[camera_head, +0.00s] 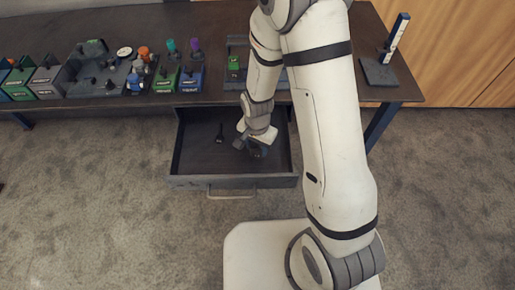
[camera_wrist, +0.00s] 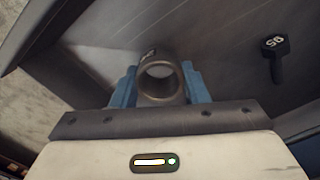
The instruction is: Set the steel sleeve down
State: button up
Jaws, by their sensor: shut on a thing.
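The steel sleeve (camera_wrist: 161,101) is a short, hollow grey-brown cylinder, with its round opening facing the wrist camera. My gripper (camera_wrist: 159,86) is shut on it, with one blue finger on each side. In the head view my gripper (camera_head: 250,146) is over the open drawer (camera_head: 205,182), inside its outline. The sleeve is hard to make out there, dark against the dark drawer. I cannot tell whether its underside touches the drawer floor.
A small black labelled piece (camera_wrist: 276,58) lies in the drawer, also visible in the head view (camera_head: 220,133), left of my gripper. The drawer floor between is bare. The workbench (camera_head: 215,35) behind holds bins, coloured parts and a stand (camera_head: 380,72) at right.

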jog(key=shift+f, duration=1.25)
jog(key=shift+f, duration=0.25)
jog(key=o, duration=1.1)
jog(key=shift+r, duration=0.1)
notch_tip(320, 180, up, 13)
jog(key=s+d+r+n+t, duration=0.1)
jog(key=s+d+r+n, duration=0.2)
jog(key=s+d+r, duration=0.3)
jog(key=s+d+r+n+t, duration=0.1)
jog(key=s+d+r+n, duration=0.2)
jog(key=s+d+r, duration=0.3)
notch_tip(320, 180, up, 6)
jog(key=shift+s+d+f+n+t, duration=0.15)
jog(key=shift+d+f+n+t, duration=0.05)
jog(key=shift+n+t, duration=0.1)
